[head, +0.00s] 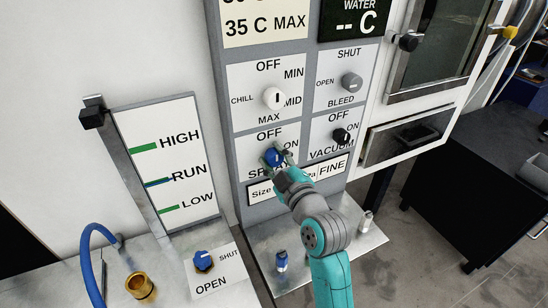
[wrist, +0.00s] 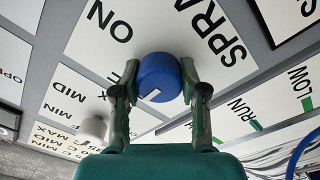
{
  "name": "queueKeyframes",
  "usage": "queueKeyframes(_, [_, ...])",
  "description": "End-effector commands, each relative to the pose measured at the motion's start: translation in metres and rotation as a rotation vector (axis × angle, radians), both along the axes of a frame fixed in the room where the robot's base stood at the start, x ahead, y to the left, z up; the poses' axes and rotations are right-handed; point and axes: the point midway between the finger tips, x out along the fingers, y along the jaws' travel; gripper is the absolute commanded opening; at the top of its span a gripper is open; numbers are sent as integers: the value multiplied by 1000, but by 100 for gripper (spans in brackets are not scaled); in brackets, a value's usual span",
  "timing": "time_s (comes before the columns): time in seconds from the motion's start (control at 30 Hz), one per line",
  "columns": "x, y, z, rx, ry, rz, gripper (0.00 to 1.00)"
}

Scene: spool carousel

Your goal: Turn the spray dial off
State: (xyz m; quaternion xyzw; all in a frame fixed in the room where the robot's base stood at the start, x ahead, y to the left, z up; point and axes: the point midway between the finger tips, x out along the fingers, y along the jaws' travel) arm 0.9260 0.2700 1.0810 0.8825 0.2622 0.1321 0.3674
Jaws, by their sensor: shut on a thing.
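The spray dial is a round blue knob (head: 271,158) on the grey control panel, below the OFF label and beside ON. It also shows in the middle of the wrist view (wrist: 158,76), where a short white mark shows on its lower edge. My gripper (wrist: 158,88) has one finger on each side of the knob and is shut on it. In the head view my gripper (head: 278,157) comes from below right and hides part of the knob and the SPRAY label. I cannot tell the exact pointing of the mark in the head view.
A white chill dial (head: 273,97) sits above, a grey bleed dial (head: 351,82) above right and a black vacuum dial (head: 341,136) to the right. A lower blue valve (head: 203,261), brass fitting (head: 140,286) and blue-topped part (head: 281,260) stand below.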

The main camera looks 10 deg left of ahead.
Motion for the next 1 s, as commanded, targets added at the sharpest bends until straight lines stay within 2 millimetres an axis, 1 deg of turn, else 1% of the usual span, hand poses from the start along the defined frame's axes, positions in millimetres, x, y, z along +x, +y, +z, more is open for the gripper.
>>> queueKeyframes(0.27, [0,0,0,-1,0,-1,8])
queueKeyframes(0.3, [0,0,0,-1,0,-1,50])
queueKeyframes(0.37, [0,0,0,-1,0,-1,65])
queueKeyframes(0.4, [0,0,0,0,0,0,68])
queueKeyframes(0.77, [-3,-2,-1,0,1,-1,68])
queueKeyframes(0.87, [-11,-8,-1,1,1,-1,68])
queueKeyframes(1.0, [-31,-21,-3,-1,1,-1,68])
